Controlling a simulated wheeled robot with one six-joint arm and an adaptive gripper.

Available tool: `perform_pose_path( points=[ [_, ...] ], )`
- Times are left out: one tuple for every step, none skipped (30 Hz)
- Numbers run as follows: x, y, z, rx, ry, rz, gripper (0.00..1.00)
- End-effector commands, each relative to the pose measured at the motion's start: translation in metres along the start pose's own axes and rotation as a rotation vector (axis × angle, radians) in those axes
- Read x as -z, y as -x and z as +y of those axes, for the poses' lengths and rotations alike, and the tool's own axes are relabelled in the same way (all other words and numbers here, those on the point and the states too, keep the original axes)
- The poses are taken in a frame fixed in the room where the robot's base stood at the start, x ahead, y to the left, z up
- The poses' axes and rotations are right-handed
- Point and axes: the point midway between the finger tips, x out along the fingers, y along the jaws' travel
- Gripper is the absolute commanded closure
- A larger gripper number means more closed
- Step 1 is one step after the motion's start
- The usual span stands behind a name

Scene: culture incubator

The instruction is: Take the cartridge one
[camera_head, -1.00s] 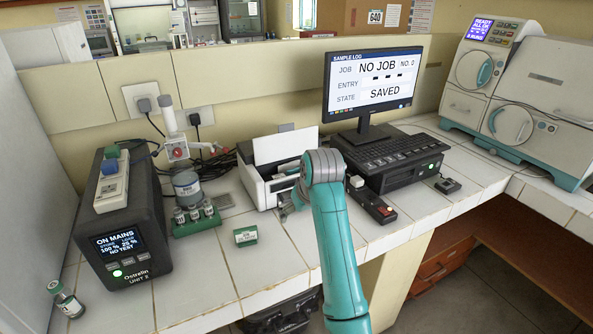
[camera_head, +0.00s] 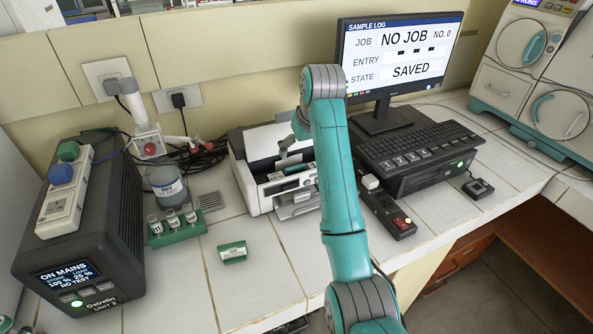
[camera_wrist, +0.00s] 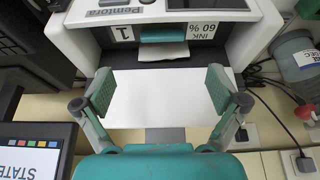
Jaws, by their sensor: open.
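The white printer (camera_head: 250,190) stands open on the bench, and it also shows in the wrist view (camera_wrist: 85,42). Inside it is a teal cartridge-like part (camera_wrist: 165,35), between a label reading "1" (camera_wrist: 123,33) and a label reading "INK 60 %" (camera_wrist: 202,33), upside down in the picture. My gripper (camera_wrist: 162,90) is open and empty, its two green pads wide apart in front of a white panel, short of the teal part. In the head view my gripper (camera_head: 286,153) is over the printer's opening, partly hidden by my arm.
A small green-and-white box (camera_head: 232,252) lies on the tiles left of the printer. A green rack of vials (camera_head: 177,228) and a black power unit (camera_head: 95,220) stand further left. The monitor (camera_head: 400,60), keyboard (camera_head: 415,143) and a switch box (camera_head: 390,215) are right of the printer.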

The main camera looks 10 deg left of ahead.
Motion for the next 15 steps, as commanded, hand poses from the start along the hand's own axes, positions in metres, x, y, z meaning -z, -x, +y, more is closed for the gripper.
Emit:
perform_pose_path(
  points=[
    [-0.001,-0.008,0.0,0.001,0.0,-0.003,0.04],
    [-0.001,-0.013,0.0,0.001,0.0,-0.003,0.04],
    [-0.001,-0.018,0.0,0.0,0.0,-0.002,0.04],
    [-0.001,-0.021,0.0,0.0,0.0,-0.002,0.04],
    [-0.001,-0.024,0.0,0.0,0.0,-0.002,0.04],
    [0.0,-0.026,0.0,0.0,0.0,-0.001,0.04],
    [0.0,-0.028,0.0,0.0,0.0,-0.001,0.04],
    [-0.001,-0.029,0.0,0.0,0.0,-0.001,0.04],
    [-0.001,-0.031,0.0,0.0,0.0,-0.001,0.04],
    [-0.001,-0.033,-0.001,0.0,0.0,-0.002,0.04],
    [-0.001,-0.035,-0.001,0.0,0.0,-0.002,0.04],
    [-0.001,-0.04,-0.002,0.0,0.0,-0.002,0.04],
    [-0.002,-0.044,-0.002,0.0,0.0,-0.002,0.04],
    [-0.002,-0.048,-0.003,0.001,0.0,-0.002,0.04],
    [-0.003,-0.054,-0.003,0.001,0.0,-0.003,0.04]
  ],
)
